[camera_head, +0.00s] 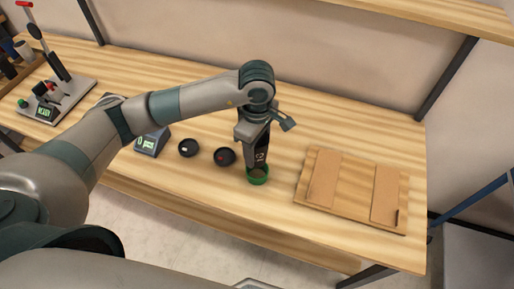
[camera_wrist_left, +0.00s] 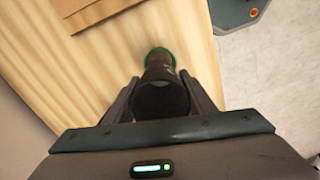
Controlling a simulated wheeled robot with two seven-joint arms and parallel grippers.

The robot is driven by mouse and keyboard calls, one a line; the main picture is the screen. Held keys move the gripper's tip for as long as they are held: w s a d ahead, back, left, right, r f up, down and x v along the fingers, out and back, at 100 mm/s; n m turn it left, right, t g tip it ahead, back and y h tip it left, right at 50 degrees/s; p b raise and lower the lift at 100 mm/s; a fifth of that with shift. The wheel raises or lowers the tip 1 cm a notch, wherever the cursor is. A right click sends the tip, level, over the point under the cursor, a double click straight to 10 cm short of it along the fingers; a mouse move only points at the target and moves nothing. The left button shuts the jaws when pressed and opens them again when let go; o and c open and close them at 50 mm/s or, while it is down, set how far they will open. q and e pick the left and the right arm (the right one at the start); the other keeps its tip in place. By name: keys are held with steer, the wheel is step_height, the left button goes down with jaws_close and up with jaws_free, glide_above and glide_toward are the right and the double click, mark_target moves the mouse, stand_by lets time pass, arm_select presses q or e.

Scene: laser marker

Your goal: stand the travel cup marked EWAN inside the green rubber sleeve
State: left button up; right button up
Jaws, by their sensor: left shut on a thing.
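My left gripper (camera_head: 257,140) points down and is shut on a dark travel cup (camera_head: 261,155), held upright. White marks show on the cup's side, too small to read as a name. The green rubber sleeve (camera_head: 257,180) stands on the table right below the cup. The cup's lower end overlaps the sleeve's far rim in the head view; I cannot tell whether it is inside or just above. In the left wrist view the cup's dark top (camera_wrist_left: 162,99) sits between the fingers, with part of the green sleeve (camera_wrist_left: 158,51) beyond it. My right gripper is not in view.
A small device with a green display (camera_head: 152,142) stands further left. A cardboard piece (camera_head: 352,188) lies to the right. A lever machine (camera_head: 57,98) stands at the far left.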

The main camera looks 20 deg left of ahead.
arm_select(q)
steer(key=shift+f, duration=0.6)
steer(key=shift+f+b, duration=0.55)
steer(key=shift+f, duration=0.75)
steer(key=shift+f+b, duration=1.2)
steer(key=shift+b, duration=0.05)
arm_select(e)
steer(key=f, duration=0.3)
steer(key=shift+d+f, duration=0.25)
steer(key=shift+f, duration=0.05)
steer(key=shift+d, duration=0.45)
arm_select(q)
steer(key=shift+b, duration=0.4)
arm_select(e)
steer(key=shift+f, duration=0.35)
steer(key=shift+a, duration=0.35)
